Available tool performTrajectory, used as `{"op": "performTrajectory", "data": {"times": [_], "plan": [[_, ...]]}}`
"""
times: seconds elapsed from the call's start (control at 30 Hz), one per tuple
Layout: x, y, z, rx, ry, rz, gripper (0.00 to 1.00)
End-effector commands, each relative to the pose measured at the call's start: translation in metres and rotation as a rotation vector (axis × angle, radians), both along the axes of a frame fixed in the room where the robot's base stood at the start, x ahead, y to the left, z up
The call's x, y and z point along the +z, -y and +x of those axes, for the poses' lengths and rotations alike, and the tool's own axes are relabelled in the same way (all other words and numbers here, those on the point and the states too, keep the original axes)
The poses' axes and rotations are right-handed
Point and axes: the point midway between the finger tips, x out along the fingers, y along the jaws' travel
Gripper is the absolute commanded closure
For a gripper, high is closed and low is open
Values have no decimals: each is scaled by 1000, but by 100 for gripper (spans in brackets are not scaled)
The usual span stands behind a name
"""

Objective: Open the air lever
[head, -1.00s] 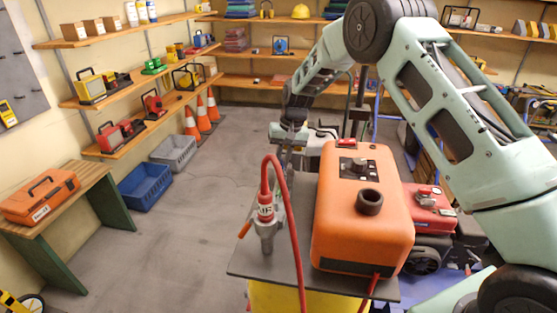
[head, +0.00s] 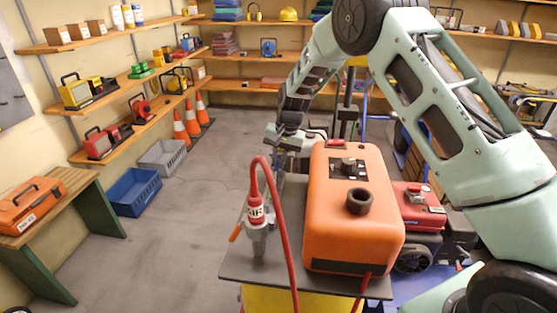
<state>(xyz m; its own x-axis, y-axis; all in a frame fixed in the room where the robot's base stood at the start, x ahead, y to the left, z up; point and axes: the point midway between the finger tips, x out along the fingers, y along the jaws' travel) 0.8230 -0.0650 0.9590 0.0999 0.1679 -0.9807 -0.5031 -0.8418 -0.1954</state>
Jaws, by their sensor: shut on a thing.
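A grey metal air fitting (head: 260,236) stands at the left of the dark tabletop, in the lower middle of the head view. A red hose end with a white AIR label (head: 256,211) sits upright on it. A short orange lever (head: 236,234) sticks out from the fitting, slanting down to the left. My gripper (head: 279,180) is beyond the fitting, at the left of the orange aerator box (head: 353,240), fingers down. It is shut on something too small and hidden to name. I see a clear space between it and the orange lever.
The red hose (head: 281,225) arches from the fitting and hangs down in front of the tabletop (head: 238,268). The orange box with its black spout (head: 359,201) fills the tabletop's right side. Open floor (head: 185,230) lies to the left, with a blue crate (head: 134,192) and cones behind.

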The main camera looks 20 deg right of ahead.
Motion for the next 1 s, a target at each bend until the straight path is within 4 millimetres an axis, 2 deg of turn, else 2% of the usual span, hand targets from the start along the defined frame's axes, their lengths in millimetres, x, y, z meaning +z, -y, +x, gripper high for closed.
{"op": "performTrajectory", "data": {"times": [0.17,0.2,0.23,0.27,0.53,0.67,0.77,1.0], "plan": [[1,1,1,-3,4,-1,100],[1,2,1,-3,4,-1,75],[1,1,1,-3,3,-2,67],[1,1,1,-3,3,-2,64],[1,1,0,0,2,-1,64],[9,2,0,-1,4,-1,64],[24,5,-1,-1,5,-1,64],[78,14,-7,-1,7,-1,64]]}}
